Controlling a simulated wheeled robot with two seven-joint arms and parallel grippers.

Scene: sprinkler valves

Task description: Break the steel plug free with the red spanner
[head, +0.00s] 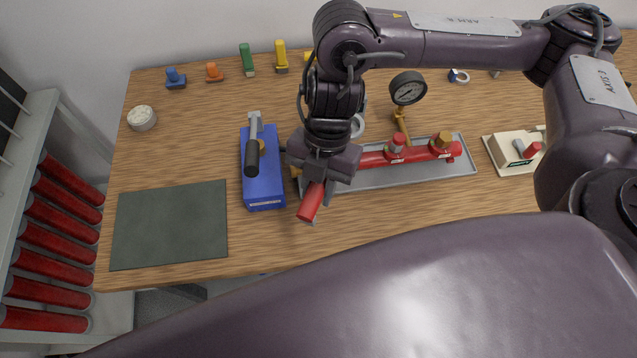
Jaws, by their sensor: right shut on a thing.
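My right gripper (324,183) is shut on the red handle of the red spanner (311,203), which sticks out below the fingers toward the table's front edge. The spanner's other end is hidden by the gripper. The red pipe manifold (425,152) lies along a grey tray just right of the gripper, and its left part is hidden behind the gripper. My left gripper is not in view.
The grey tray (400,175) bears the manifold. A pressure gauge (407,88) stands behind it. A blue block (262,185) with a black-handled tool (255,150) is left of my gripper. A dark mat (170,225) lies at front left. A beige box (512,148) sits at right.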

